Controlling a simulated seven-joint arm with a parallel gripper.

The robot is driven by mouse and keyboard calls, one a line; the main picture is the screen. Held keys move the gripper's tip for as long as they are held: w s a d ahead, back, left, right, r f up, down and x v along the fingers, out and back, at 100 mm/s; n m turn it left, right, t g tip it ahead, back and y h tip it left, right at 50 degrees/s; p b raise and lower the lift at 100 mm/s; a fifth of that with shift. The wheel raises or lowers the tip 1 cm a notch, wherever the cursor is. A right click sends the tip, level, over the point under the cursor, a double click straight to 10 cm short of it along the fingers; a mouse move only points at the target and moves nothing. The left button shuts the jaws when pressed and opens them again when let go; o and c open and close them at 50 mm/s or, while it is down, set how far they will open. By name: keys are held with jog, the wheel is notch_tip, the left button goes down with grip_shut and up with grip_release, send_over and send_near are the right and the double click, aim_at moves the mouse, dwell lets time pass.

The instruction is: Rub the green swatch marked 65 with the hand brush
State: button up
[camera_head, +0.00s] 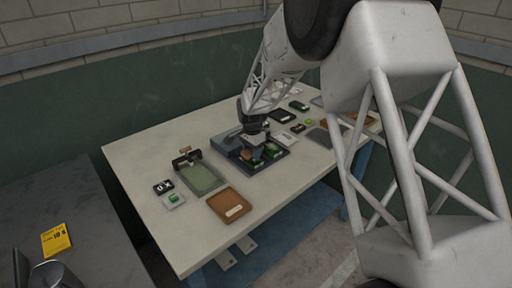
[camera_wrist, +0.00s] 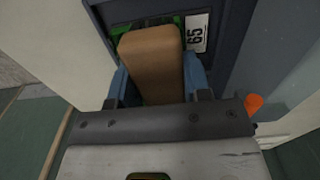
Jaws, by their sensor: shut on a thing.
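My gripper (camera_wrist: 156,72) is shut on the hand brush, with its two blue fingers on either side of the brush's brown wooden back (camera_wrist: 153,50). In the wrist view the brush lies over a green swatch (camera_wrist: 118,30), which shows only at its edges. A white label reading 65 (camera_wrist: 197,33) is beside it on the right. Both sit within a dark blue-grey tray (camera_wrist: 232,45). In the head view my gripper (camera_head: 254,140) is low over this tray (camera_head: 262,169). I cannot tell whether the bristles touch the swatch.
Several more trays and swatches lie at the right. A yellow note (camera_head: 56,240) is on the grey surface at left.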

aim_at(248, 155)
jog(key=shift+s+a, duration=1.25)
jog(key=shift+s, duration=0.2)
jog(key=shift+w+d, duration=0.2)
jog(key=shift+d, duration=0.45)
jog(key=shift+w+d, duration=1.8)
jog(key=shift+w, duration=0.05)
jog(key=shift+s+d, duration=0.25)
jog(key=shift+d, duration=0.05)
jog(key=shift+s+a, duration=0.15)
jog(key=shift+s, duration=0.1)
jog(key=shift+s+a, duration=1.85)
jog(key=shift+s, duration=0.1)
jog(key=shift+s+a+r, duration=0.1)
jog(key=shift+s+r, duration=0.05)
jog(key=shift+r, duration=3.9)
